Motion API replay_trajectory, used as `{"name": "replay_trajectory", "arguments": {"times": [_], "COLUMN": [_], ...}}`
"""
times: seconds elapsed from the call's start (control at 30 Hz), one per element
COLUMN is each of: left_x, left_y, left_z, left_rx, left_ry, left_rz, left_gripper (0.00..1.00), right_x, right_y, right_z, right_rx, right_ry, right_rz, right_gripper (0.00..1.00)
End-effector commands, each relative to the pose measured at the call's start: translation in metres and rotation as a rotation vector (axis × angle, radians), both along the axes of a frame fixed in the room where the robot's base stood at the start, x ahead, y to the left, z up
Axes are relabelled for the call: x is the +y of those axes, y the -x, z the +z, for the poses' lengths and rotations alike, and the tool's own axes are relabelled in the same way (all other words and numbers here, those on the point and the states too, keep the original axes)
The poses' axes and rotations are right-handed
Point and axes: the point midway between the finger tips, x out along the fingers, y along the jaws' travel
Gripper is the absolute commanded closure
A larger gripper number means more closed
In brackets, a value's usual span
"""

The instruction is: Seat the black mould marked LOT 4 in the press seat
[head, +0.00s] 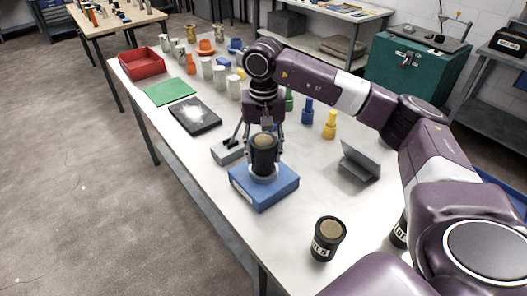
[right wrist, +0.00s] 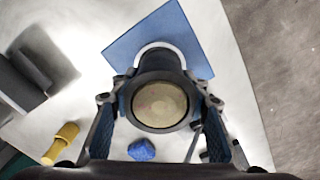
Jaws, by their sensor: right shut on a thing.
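My right gripper (head: 264,155) is shut on a black mould (head: 263,163) with a tan top, held upright over the blue press seat block (head: 266,195). A pale ring on the block shows around the mould's foot; I cannot tell whether the mould touches it. In the right wrist view the mould (right wrist: 160,104) sits between the fingers, with the pale ring and blue block (right wrist: 190,38) beyond it. No label shows on the held mould. A second black mould (head: 328,238) stands front right, its LOT number hard to read. My left gripper is out of view.
Another black mould (head: 398,232) is partly hidden by my right arm. A grey angled stand (head: 360,162) is to the right. A grey device (head: 228,151) sits close behind the block. Cups, coloured pegs, a black tray (head: 195,117) and a red bin (head: 141,63) are farther back.

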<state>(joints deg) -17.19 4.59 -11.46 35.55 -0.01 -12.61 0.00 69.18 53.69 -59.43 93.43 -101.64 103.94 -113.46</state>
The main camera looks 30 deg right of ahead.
Motion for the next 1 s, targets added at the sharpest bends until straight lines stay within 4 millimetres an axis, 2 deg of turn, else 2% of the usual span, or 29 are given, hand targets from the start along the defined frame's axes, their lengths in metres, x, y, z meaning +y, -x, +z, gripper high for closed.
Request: {"name": "replay_trajectory", "arguments": {"times": [0.6, 0.63, 0.8, 1.0], "left_x": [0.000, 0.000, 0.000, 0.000], "left_y": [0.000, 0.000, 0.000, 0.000], "left_z": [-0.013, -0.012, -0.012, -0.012], "left_rx": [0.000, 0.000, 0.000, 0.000], "left_ry": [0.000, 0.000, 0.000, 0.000], "left_rz": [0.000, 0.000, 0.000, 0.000], "left_gripper": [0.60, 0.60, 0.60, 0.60], "right_x": [0.000, 0.000, 0.000, 0.000], "right_y": [0.000, 0.000, 0.000, 0.000], "right_z": [-0.015, -0.014, -0.014, -0.014], "right_rx": [-0.002, -0.002, -0.001, 0.000], "right_ry": [0.000, 0.000, 0.000, 0.000], "right_rz": [0.000, 0.000, 0.000, 0.000], "right_gripper": [0.86, 0.55, 0.37, 0.37]}}
